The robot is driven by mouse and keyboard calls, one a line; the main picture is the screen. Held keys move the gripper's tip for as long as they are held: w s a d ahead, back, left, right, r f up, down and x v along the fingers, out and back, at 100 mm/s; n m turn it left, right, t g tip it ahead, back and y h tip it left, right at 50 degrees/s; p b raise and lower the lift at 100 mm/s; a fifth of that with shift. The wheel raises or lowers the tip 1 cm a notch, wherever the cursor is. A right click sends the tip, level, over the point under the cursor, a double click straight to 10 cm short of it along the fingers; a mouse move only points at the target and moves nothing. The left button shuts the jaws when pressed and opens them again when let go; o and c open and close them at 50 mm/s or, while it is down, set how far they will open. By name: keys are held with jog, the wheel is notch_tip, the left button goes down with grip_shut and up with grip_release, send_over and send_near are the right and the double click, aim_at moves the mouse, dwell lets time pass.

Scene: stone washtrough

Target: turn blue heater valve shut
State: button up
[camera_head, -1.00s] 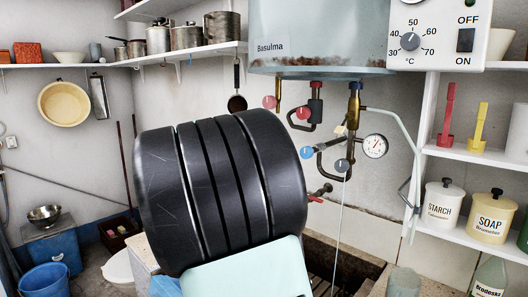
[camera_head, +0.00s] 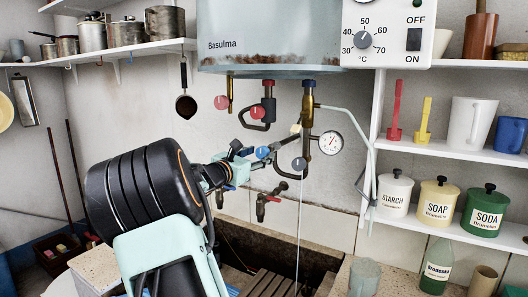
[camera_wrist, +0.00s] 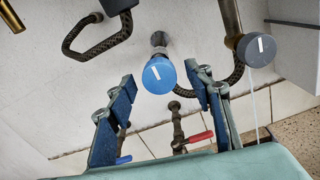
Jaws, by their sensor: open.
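The blue heater valve is a round blue knob (camera_head: 262,153) with a white mark, below the heater tank (camera_head: 268,38). In the wrist view the blue knob (camera_wrist: 159,77) faces me near the middle, its short white mark tilted slightly off vertical. My gripper (camera_head: 240,156) is left of the knob in the head view and close to it. In the wrist view my gripper (camera_wrist: 161,76) is open, its two blue fingers on either side of the knob, with visible gaps. I see no contact. The gripper partly hides the pipework in the head view.
A grey knob (camera_head: 299,164) and a dial gauge (camera_head: 331,144) are just right. Two red knobs (camera_head: 222,102) (camera_head: 257,111) hang above. Taps (camera_head: 268,201) are below, over the trough (camera_head: 260,244). A string hangs from the grey knob. Shelves with jars (camera_head: 438,201) stand at right.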

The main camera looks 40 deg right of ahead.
aim_at(261, 154)
jog(key=shift+x, duration=1.95)
jog(key=c, duration=1.2)
